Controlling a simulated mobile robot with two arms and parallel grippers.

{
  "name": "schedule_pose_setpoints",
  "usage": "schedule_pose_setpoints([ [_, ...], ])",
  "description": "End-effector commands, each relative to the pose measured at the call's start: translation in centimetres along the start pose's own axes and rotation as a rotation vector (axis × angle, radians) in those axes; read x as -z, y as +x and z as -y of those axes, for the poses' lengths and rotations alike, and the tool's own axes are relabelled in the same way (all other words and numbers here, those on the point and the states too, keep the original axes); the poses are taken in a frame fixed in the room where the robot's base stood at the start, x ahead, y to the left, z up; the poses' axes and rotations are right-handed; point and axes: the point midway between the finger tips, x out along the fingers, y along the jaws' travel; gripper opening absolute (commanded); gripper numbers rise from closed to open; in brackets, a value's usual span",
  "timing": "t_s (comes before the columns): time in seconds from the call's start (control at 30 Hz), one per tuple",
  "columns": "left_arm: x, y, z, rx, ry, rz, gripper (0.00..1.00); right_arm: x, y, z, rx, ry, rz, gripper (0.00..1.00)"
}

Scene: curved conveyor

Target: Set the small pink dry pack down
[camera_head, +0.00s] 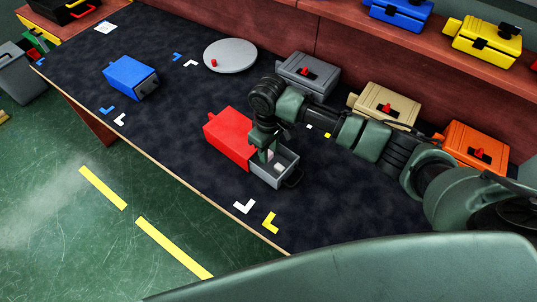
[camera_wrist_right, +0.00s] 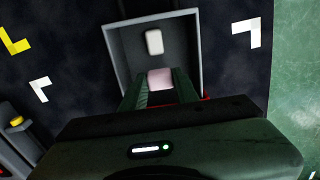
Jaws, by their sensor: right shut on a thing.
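The small pink dry pack (camera_wrist_right: 160,78) is between the fingertips of my right gripper (camera_wrist_right: 159,90) in the wrist view. The gripper is shut on it. In the head view my right gripper (camera_head: 267,153) points down over the open grey drawer (camera_head: 289,163) of the red box (camera_head: 228,127). The pink pack (camera_head: 270,154) shows small at the fingertips there. A white pack (camera_wrist_right: 154,42) lies in the drawer, apart from the pink one. I cannot tell whether the pink pack touches the drawer floor. My left gripper is not in view.
A blue box (camera_head: 128,77) and a round grey plate (camera_head: 230,56) stand farther left on the dark table. Grey (camera_head: 308,72), tan (camera_head: 388,105) and orange (camera_head: 470,144) boxes line the back. Clear table lies around the corner marks in front of the drawer.

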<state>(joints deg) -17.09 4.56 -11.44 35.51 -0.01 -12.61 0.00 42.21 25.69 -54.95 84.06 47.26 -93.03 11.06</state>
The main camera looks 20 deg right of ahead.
Motion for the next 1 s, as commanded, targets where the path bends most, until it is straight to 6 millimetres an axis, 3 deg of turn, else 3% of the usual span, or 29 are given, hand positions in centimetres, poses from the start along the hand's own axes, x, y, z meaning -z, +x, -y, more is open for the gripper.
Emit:
schedule_pose_setpoints([
  [0.2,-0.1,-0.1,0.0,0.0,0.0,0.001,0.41,0.0,2.4,0.0,0.0,0.0,0.0,0.0],
  [0.57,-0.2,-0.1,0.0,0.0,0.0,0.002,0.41,0.0,2.7,0.1,0.001,0.0,0.0,0.0],
  [0.6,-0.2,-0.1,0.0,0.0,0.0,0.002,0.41,0.0,2.8,0.0,0.001,0.0,0.0,0.35],
  [0.67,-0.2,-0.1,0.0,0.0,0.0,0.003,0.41,0.0,2.7,0.0,0.0,0.0,0.0,0.52],
  [1.0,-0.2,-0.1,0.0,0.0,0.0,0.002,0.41,0.0,2.6,0.0,0.0,-0.001,-0.001,0.52],
])
